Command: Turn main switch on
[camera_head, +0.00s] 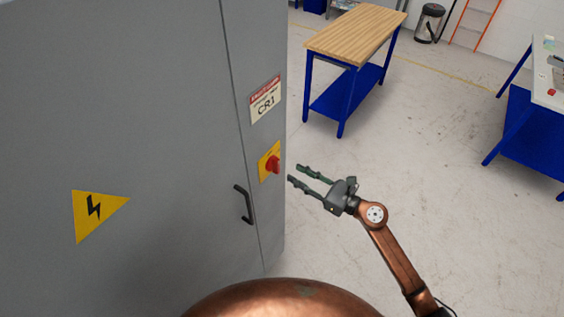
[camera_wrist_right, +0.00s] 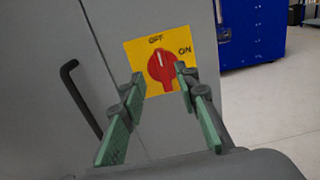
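The main switch is a red rotary knob (camera_head: 272,164) on a yellow plate (camera_head: 264,171) on the narrow right strip of a grey cabinet's front. In the right wrist view the red knob (camera_wrist_right: 160,67) points up toward OFF; ON is printed at the upper right of the yellow plate (camera_wrist_right: 186,42). My right gripper (camera_head: 296,173) is open and empty, just right of the knob in the head view. In the right wrist view its fingertips (camera_wrist_right: 159,73) appear on either side of the knob, seemingly still short of it. My left gripper is not in view.
The grey cabinet (camera_head: 130,100) fills the left, with a black door handle (camera_head: 244,204) left of the switch and a warning triangle (camera_head: 97,214). A wood-topped blue workbench (camera_head: 355,35) stands behind. Another table (camera_head: 545,85) is at the right edge. The floor between is clear.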

